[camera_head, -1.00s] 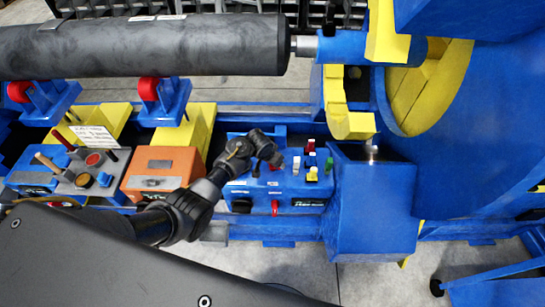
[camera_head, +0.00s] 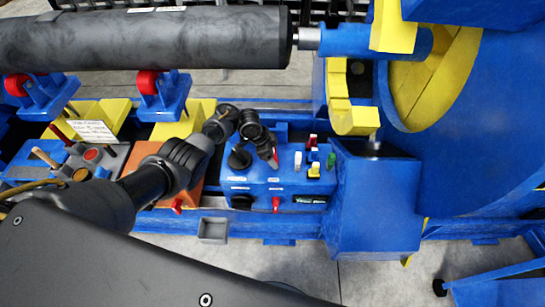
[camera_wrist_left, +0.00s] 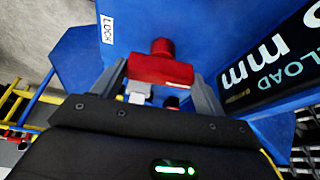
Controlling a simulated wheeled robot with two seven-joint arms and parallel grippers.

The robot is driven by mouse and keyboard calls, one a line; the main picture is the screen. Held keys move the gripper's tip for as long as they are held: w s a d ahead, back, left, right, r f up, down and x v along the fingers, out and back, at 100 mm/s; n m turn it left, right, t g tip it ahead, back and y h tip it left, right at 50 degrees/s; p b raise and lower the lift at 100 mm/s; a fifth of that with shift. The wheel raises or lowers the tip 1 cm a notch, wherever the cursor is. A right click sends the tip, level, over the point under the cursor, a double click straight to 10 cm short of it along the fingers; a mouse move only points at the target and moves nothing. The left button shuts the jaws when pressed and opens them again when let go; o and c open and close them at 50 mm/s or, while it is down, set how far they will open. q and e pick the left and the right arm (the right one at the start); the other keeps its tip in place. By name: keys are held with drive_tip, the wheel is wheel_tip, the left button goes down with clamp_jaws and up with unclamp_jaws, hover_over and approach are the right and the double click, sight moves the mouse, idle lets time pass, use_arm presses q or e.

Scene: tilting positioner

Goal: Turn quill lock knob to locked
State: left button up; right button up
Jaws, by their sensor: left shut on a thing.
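The quill lock knob is a red T-shaped handle (camera_wrist_left: 160,70) on a blue face in the left wrist view. A white LOCK label (camera_wrist_left: 107,28) is to its left. My left gripper (camera_wrist_left: 160,88) has its two grey fingers on either side of the red bar and is shut on it. In the head view the dark left gripper (camera_head: 266,146) is over the left part of the blue control box (camera_head: 262,189), with a bit of red showing at its fingertips. The pointing of the knob against the label is hard to tell. My right gripper is not in view.
A black display (camera_wrist_left: 270,60) is beside the knob. Several small coloured switches (camera_head: 313,168) stand on the box to the right of the gripper. A large dark roller (camera_head: 150,42) lies behind, and a blue pedestal (camera_head: 375,205) is to the right.

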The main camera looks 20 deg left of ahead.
use_arm(q)
drive_tip(key=shift+m+g+b, duration=0.3)
drive_tip(key=shift+m+b, duration=0.15)
drive_tip(key=shift+m, duration=0.25)
drive_tip(key=o, duration=1)
drive_tip(key=shift+r, duration=0.25)
drive_tip(key=p+v, duration=0.3)
drive_tip(key=v, duration=0.7)
drive_tip(key=shift+a+r, duration=0.15)
